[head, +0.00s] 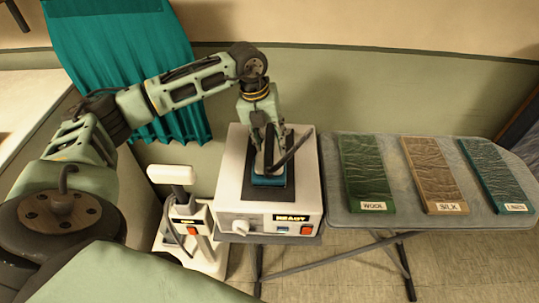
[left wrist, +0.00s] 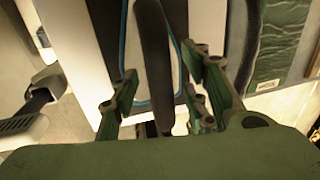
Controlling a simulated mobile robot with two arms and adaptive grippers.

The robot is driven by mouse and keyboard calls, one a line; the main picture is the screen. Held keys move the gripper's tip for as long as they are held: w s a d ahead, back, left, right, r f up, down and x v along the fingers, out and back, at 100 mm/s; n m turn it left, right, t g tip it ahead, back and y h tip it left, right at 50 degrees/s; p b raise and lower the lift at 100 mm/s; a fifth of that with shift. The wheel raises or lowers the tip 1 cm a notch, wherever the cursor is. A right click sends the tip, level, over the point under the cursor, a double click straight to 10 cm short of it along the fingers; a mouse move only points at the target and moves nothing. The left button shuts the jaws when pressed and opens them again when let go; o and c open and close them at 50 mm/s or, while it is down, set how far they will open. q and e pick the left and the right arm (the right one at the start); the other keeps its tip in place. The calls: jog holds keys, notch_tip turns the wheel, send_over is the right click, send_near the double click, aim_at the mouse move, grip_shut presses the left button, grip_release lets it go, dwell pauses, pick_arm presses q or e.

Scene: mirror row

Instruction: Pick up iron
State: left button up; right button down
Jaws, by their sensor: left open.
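The iron (head: 268,181) has a teal base and a dark handle. It rests on a dark pad on top of a white station box (head: 229,200) with a READY display. My left gripper (head: 269,143) points down over the iron from above. In the left wrist view the iron's dark handle (left wrist: 153,55) runs between the spread fingers of my left gripper (left wrist: 162,95). The fingers are open, and I see no clear contact with the handle. My right gripper is not in view.
A grey ironing board (head: 400,217) stands right of the station, carrying green WOOL (head: 369,172), tan SILK (head: 433,172) and teal LINEN (head: 496,172) cloth panels. A white upright appliance (head: 172,174) stands at left. A teal curtain (head: 110,40) hangs behind my arm.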

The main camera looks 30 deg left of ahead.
pick_arm(q)
jog(key=shift+w, duration=0.1)
grip_shut()
dwell(0.5)
jog(key=shift+w+r, duration=0.1)
jog(key=shift+w, duration=0.05)
